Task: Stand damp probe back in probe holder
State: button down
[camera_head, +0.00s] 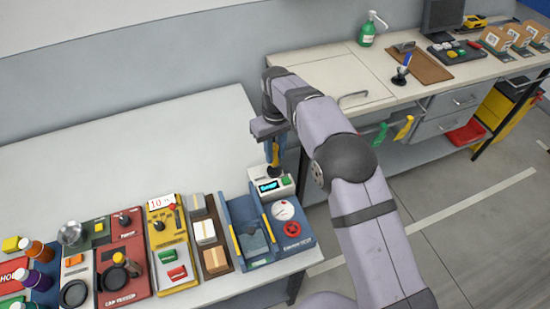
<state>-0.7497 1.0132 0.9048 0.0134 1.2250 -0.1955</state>
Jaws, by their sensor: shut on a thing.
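My gripper (275,142) is at the right end of the near white bench, pointing down over a small white device (285,192) with a lit blue display and a green button. It is shut on a slim yellow piece, which I take to be the damp probe (275,156), held roughly upright. Just below is a dark round part on top of the device, apparently the probe holder (275,172). The probe's lower end meets or overlaps this dark part in the picture; I cannot tell whether it is inside it.
A blue tray (243,213) and a blue panel with a gauge and red knob (289,225) stand in front of the device. Left are small boxes (205,232), a yellow panel (172,262) and red panels (122,270). The bench behind is bare.

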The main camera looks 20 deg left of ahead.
aim_at(275, 160)
jog(key=shift+f+p, duration=0.75)
jog(key=shift+f, duration=1.15)
jog(key=shift+f, duration=0.3)
jog(key=c, duration=1.5)
grip_release()
jog(key=shift+r, duration=0.1)
notch_tip(275, 160, up, 12)
jog(key=b, duration=0.3)
jog(key=shift+r, duration=0.25)
jog(key=shift+d, duration=0.1)
